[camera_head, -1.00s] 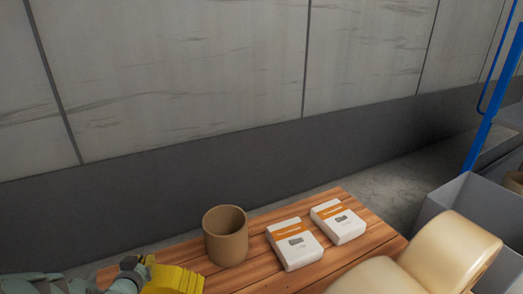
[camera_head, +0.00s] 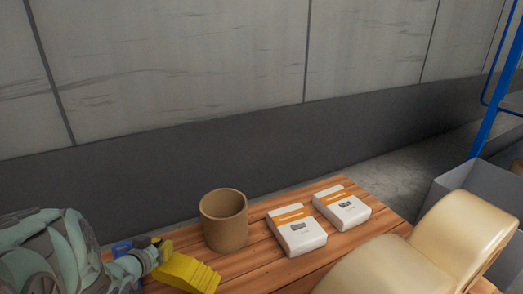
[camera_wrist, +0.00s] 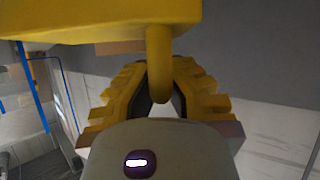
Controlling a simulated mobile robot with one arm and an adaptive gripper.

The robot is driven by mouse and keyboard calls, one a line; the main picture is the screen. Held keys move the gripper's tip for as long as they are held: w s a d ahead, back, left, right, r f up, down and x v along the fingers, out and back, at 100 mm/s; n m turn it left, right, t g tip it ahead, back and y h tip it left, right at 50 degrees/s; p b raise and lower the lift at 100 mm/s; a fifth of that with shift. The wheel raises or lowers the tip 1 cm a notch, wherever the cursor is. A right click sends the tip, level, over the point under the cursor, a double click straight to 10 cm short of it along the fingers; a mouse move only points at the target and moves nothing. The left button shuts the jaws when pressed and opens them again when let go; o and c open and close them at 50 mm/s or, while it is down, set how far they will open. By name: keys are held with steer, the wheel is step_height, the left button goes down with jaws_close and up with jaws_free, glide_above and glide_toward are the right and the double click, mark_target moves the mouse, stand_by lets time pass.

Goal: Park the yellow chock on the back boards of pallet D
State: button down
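The yellow chock (camera_head: 188,273) is a ridged wedge at the lower left of the head view, over the near left part of the wooden pallet (camera_head: 250,272). Whether it touches the boards I cannot tell. In the wrist view the chock (camera_wrist: 110,20) fills the top, with its yellow bar handle (camera_wrist: 159,50) pointing down between the fingers. My gripper (camera_head: 160,252) is at the chock's left end; in the wrist view its stepped yellow fingers (camera_wrist: 162,85) close around the handle. The chock's underside is hidden in the head view.
A brown cylindrical pot (camera_head: 223,222) stands on the pallet just right of the chock. Two white-and-orange boxes (camera_head: 297,233) (camera_head: 341,208) lie farther right. Cream rolls (camera_head: 458,240) are at the lower right, beside a grey bin (camera_head: 480,185). A grey wall (camera_head: 200,90) rises behind.

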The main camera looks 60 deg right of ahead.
mark_target(169, 260)
steer(key=shift+s+d+r+g, duration=0.1)
steer(key=shift+s+d+g, duration=0.1)
steer(key=shift+g, duration=0.1)
step_height(169, 260, down, 6)
steer(key=b, duration=0.5)
steer(key=shift+s, duration=0.1)
steer(key=f+b, duration=0.3)
steer(key=shift+w+f, duration=0.2)
steer(key=shift+s+f, duration=0.15)
steer(key=shift+f, duration=0.25)
steer(key=shift+r, duration=0.1)
steer(key=c, duration=1.1)
jaws_free()
steer(key=shift+c, duration=0.2)
